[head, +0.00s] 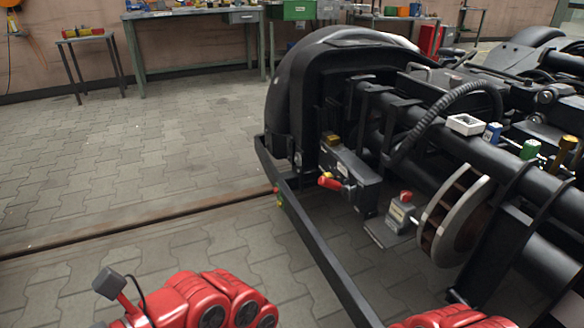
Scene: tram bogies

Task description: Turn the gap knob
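The black tram bogie (330,62) fills the right half of the head view. I cannot tell which red part is the gap knob. My red arms show only at the bottom edge, left and right, apart from both knobs. Neither gripper's fingers can be seen.
A long dark bar (310,245) runs along the bogie's near side, in front of the knobs. A white tray (465,124), a blue item (492,132) and a green item (530,150) sit on top. The paved floor (140,160) at left is clear. Workbenches (190,40) stand behind.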

